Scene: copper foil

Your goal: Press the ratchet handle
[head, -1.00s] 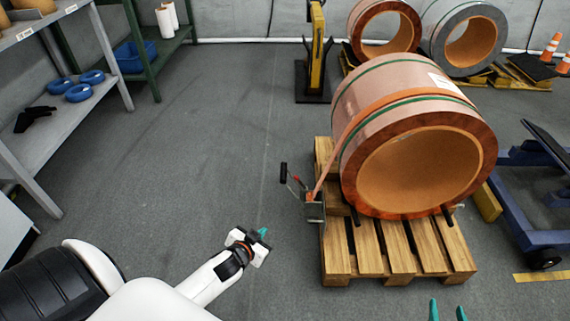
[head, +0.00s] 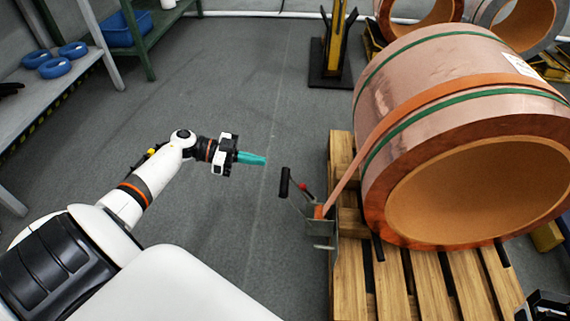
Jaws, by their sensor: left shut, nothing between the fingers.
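The ratchet handle (head: 285,184) is a short black grip on a thin lever, standing up from the metal ratchet (head: 320,226) at the left edge of the pallet. An orange strap (head: 352,172) runs from the ratchet up over the copper foil coil (head: 420,72). My left gripper (head: 264,160), with teal fingers, is shut and empty. It shows to the left of the handle and a little above it in the head view, apart from it, with its fingers pointing right. A dark piece at the lower right edge may be part of my right arm; no right fingers show.
The coil lies on its side on a wooden pallet (head: 343,147). A grey shelf (head: 22,110) with blue rings stands at the left. A yellow post on a black base (head: 330,64) and more coils stand at the back. The floor between shelf and pallet is clear.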

